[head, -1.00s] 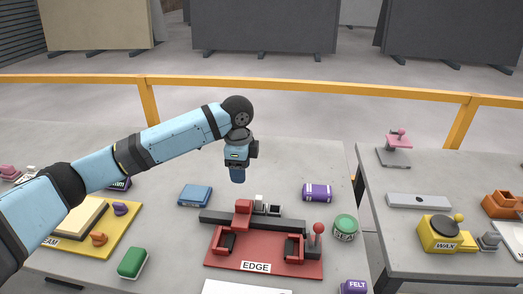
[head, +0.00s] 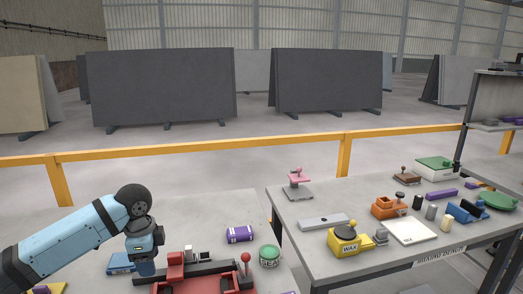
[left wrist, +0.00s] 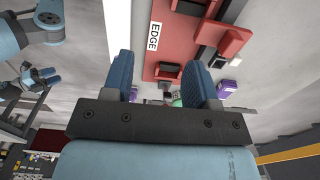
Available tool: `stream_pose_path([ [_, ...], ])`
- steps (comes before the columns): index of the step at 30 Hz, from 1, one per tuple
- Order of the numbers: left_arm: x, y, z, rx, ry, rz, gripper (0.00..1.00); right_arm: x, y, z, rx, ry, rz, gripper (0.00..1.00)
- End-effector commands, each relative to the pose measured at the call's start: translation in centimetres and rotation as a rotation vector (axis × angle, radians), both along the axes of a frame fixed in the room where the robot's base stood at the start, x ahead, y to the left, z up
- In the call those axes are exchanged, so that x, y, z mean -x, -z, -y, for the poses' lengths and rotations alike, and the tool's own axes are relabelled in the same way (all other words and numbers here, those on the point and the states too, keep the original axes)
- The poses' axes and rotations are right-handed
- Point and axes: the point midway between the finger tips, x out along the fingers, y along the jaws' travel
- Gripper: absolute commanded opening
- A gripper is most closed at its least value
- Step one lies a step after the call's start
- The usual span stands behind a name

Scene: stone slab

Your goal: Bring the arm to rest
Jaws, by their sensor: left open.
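My left arm comes in from the left in the head view, and its gripper (head: 146,268) points down over the near table. It hangs by the blue block (head: 121,263) and the red machine (head: 196,272). In the left wrist view the two blue fingers (left wrist: 167,82) stand apart with nothing held between them. The red machine with its EDGE label (left wrist: 178,47) shows beyond the fingers.
A purple block (head: 240,234) and a green round tin (head: 269,256) lie right of the gripper. A second table (head: 300,215) at the right holds a yellow WAX box (head: 344,241), an orange holder (head: 384,207) and a white board (head: 411,231). A yellow rail (head: 240,147) runs behind.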

Motion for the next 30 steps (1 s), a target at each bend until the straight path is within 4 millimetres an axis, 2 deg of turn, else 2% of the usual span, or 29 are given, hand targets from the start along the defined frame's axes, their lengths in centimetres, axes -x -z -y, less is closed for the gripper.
stream_pose_path([
  [1,0.6,1.5,1.3,0.028,-0.001,0.006,0.53,0.1,-0.4,0.0,0.001,0.0,-0.003,0.43],
  [11,3.1,8.3,7.7,0.234,-0.095,0.124,0.53,-0.3,-2.4,0.2,0.003,0.003,0.007,0.43],
  [18,7.3,13.2,12.7,0.464,-0.269,0.241,0.53,0.0,-4.2,0.3,0.005,0.005,0.004,0.43],
  [24,11.6,15.9,14.3,0.623,-0.458,0.343,0.53,0.2,-5.5,0.3,0.005,0.005,0.002,0.43],
  [30,16.7,17.8,13.6,0.724,-0.661,0.447,0.53,0.2,-6.8,0.3,0.005,0.005,0.001,0.43],
])
